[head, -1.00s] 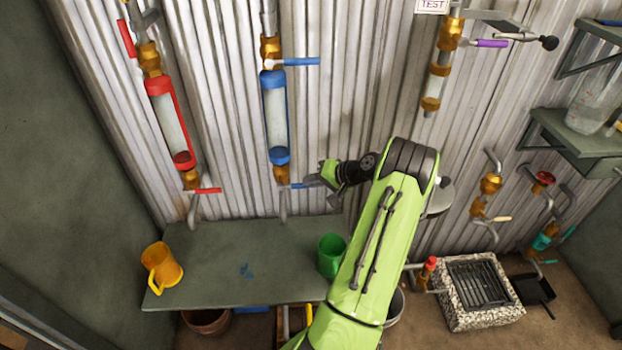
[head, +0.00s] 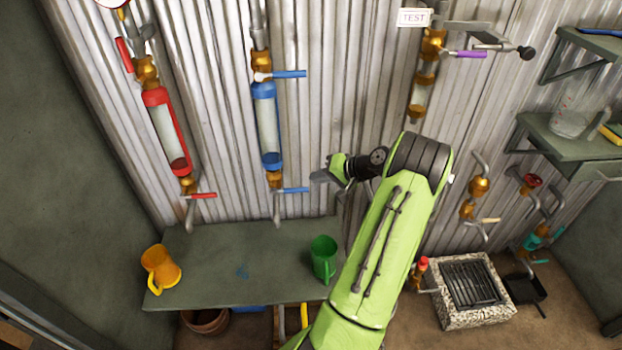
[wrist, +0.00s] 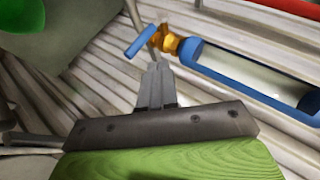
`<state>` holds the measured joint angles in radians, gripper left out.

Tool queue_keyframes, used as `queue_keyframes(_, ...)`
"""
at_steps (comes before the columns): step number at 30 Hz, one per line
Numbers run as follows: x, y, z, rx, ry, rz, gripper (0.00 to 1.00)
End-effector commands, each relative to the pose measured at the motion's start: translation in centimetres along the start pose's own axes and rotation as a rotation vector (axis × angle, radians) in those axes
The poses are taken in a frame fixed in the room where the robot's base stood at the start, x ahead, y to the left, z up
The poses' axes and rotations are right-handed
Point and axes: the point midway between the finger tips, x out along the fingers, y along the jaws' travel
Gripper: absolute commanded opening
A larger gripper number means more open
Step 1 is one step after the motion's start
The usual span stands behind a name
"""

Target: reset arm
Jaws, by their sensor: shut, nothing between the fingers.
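My gripper (head: 322,176) is in front of the corrugated wall, to the right of the blue-framed tube (head: 267,125) and its lower blue lever (head: 292,190). In the wrist view the fingers (wrist: 155,85) are together with nothing between them. They point toward the brass fitting and blue lever (wrist: 140,40) at the tube's end. A gap shows between fingertips and lever in the head view; in the wrist view they look close. My green arm reaches up from the bottom of the head view and bends left at its top.
A grey-green bench (head: 215,245) below carries an orange mug (head: 160,270) and a green mug (head: 323,258). A purple-levered pipe (head: 425,75), a stone-rimmed grate (head: 472,285) and shelves (head: 580,140) are on the right.

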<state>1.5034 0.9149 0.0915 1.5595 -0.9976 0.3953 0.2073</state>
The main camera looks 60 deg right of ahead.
Motion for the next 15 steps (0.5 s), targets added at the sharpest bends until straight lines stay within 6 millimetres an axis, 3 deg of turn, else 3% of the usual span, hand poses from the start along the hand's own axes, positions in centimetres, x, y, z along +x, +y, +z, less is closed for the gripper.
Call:
queue_keyframes(3, -2.9, 0.0, 0.0, -0.003, 0.001, -0.004, 0.00)
queue_keyframes(6, -4.5, 0.2, 0.0, -0.003, -0.001, -0.004, 0.00)
queue_keyframes(15, -5.3, 0.4, 0.1, -0.004, -0.004, -0.005, 0.00)
